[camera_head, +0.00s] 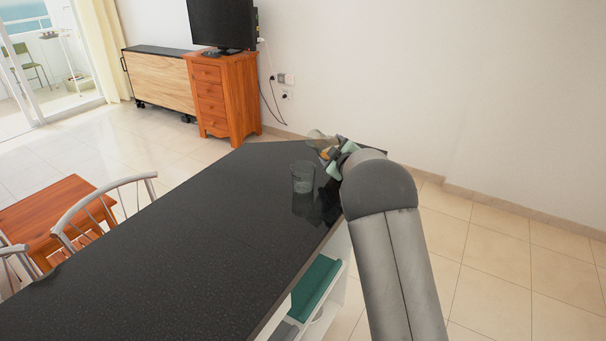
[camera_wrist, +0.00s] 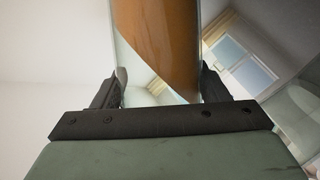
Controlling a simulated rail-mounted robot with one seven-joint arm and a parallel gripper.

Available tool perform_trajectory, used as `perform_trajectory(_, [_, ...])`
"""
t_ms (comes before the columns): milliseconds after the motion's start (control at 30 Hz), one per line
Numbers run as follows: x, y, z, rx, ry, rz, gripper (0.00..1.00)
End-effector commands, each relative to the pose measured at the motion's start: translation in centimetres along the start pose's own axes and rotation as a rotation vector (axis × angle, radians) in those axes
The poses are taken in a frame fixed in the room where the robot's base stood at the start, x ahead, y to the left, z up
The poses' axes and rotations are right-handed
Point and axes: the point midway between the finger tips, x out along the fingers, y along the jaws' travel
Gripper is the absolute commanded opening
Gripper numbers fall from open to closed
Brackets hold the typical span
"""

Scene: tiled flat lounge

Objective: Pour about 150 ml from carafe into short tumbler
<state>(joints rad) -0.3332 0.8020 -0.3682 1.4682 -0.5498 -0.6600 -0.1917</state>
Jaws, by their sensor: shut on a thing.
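The short tumbler (camera_head: 303,178) is clear glass and stands upright on the dark counter near its far right end. I see no coloured liquid in it. My gripper (camera_head: 333,150) is shut on the carafe (camera_head: 318,137), above and just right of the tumbler. The carafe looks tilted, with one end toward the left, over the tumbler's right side. In the wrist view, the carafe's glass and amber-brown liquid (camera_wrist: 168,40) show between the two dark fingers of my gripper (camera_wrist: 160,85). The liquid's edge runs slanted. The carafe's mouth is not clear, and I cannot make out a stream.
The dark speckled counter (camera_head: 170,250) is clear left of the tumbler. A metal-backed chair (camera_head: 105,205) and a wooden table (camera_head: 45,215) stand at its left. A wooden drawer cabinet (camera_head: 225,100) with a television (camera_head: 222,25) is behind. The wall is beyond the counter's far end.

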Motion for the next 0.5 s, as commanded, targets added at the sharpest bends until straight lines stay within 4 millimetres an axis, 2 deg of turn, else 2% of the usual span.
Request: perform_trajectory(500, [0.16,0.03,0.22,-0.053,0.011,0.023,0.19])
